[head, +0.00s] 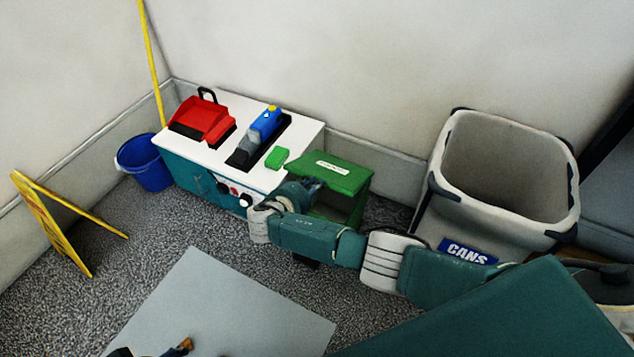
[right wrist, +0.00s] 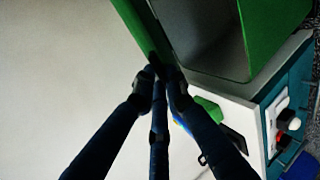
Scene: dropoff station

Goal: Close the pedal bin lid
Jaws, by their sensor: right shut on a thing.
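The green pedal bin (head: 358,205) stands just right of the white-topped unit. Its green lid (head: 345,176), with a white label, is raised, and the dark inside shows beneath it. My right gripper (head: 312,184) is at the lid's left edge, and my arm hides part of the bin's front. In the right wrist view the fingers (right wrist: 158,72) come together at the edge of the green lid (right wrist: 133,22), shut on it. The pedal is not visible.
A white-topped teal unit (head: 248,110) holds red and blue items. A large grey CANS bin (head: 450,215) stands right. A blue bucket (head: 147,168) and a yellow floor sign (head: 60,225) are left. A grey mat (head: 225,310) lies in front, with speckled floor around it.

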